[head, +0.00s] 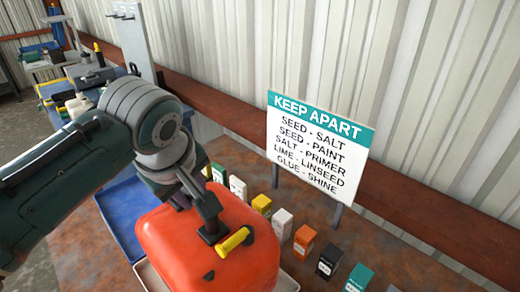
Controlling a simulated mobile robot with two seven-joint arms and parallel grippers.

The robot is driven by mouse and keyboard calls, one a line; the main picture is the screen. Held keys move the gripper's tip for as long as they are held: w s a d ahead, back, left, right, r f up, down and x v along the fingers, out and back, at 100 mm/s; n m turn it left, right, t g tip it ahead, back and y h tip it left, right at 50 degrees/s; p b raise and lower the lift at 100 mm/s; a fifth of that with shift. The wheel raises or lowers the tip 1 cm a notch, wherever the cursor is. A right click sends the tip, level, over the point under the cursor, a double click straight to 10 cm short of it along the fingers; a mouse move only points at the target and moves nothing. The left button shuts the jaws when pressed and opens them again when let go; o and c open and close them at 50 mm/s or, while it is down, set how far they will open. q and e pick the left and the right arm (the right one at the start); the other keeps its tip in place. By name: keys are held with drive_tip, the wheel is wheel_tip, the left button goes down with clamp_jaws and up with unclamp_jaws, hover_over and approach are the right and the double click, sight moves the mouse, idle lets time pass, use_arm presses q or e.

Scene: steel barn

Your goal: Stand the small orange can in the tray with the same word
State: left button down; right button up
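An orange can (165,245) with a yellow cap fills the lower middle of the head view. It looks upright, and no word on it can be read. My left gripper (200,218) comes down on its top, with its dark fingers closed about the can's handle area. A pale tray (286,284) shows its rim below and beside the can. I cannot tell whether the can touches it. A blue tray (118,218) lies to the left, partly covered by my arm and the can. My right gripper is not in view.
A "KEEP APART" sign (318,150) stands behind, pairing seed-salt, seed-paint, salt-primer, lime-linseed and glue-shine. Several small coloured blocks, including an orange one (304,242) and a black one (329,261), stand in a row on the rusty table (395,262). A corrugated wall closes the back.

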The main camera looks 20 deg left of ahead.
sight(197, 216)
use_arm(q)
drive_tip(key=shift+f, duration=1.6)
drive_tip(key=c, duration=1.1)
unclamp_jaws()
drive_tip(key=shift+f, duration=0.25)
drive_tip(key=o, duration=0.4)
drive_tip(key=shift+r, duration=0.1)
drive_tip(key=shift+o, duration=0.2)
